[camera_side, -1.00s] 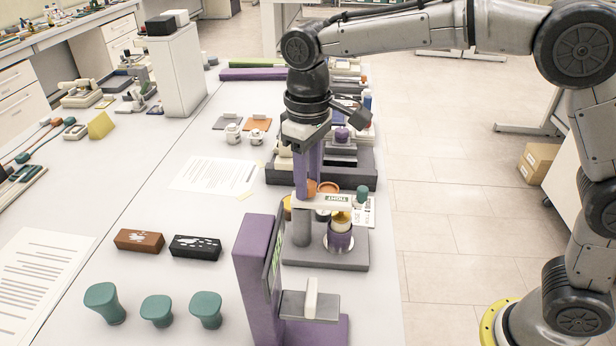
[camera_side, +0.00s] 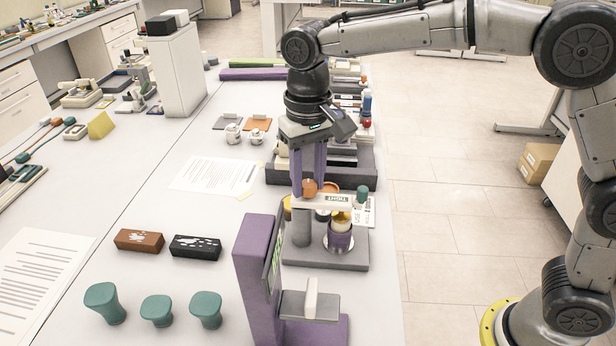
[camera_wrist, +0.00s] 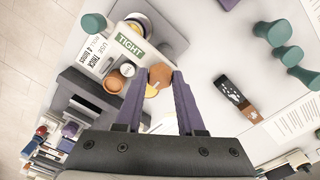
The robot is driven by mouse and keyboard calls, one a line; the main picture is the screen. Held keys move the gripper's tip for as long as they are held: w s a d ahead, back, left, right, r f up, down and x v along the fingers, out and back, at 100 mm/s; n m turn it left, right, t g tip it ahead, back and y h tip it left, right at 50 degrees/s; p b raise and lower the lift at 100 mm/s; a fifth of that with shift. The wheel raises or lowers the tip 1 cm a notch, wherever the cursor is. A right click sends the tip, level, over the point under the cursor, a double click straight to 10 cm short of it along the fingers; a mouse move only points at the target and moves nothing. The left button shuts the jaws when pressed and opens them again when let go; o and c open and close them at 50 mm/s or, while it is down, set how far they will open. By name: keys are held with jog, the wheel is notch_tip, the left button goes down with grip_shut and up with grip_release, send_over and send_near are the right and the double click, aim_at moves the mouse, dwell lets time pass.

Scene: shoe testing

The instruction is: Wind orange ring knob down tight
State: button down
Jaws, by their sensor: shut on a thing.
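The orange knob (camera_side: 309,188) sits at the left end of a pale beam (camera_side: 325,201) labelled TIGHT on a grey stand. My gripper (camera_side: 309,182) points straight down, with its two purple fingers on either side of the knob. In the wrist view the fingertips (camera_wrist: 160,73) close on the orange knob (camera_wrist: 161,77), near the green TIGHT label (camera_wrist: 130,46). The knob's underside and thread are hidden. A purple cylinder with a cream and yellow top (camera_side: 340,232) stands under the beam's right part.
A purple stand (camera_side: 258,275) is close in front. Brown (camera_side: 139,240) and black (camera_side: 195,247) blocks and several green foot-like pieces (camera_side: 104,302) lie to the left. A dark tray (camera_side: 362,165) is behind. An instruction card (camera_wrist: 100,60) lies beside the stand.

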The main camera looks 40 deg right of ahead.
aim_at(308, 184)
jog(key=shift+r, duration=0.15)
jog(key=c, duration=0.5)
grip_release()
notch_tip(308, 184, up, 14)
jog(key=shift+f, duration=0.15)
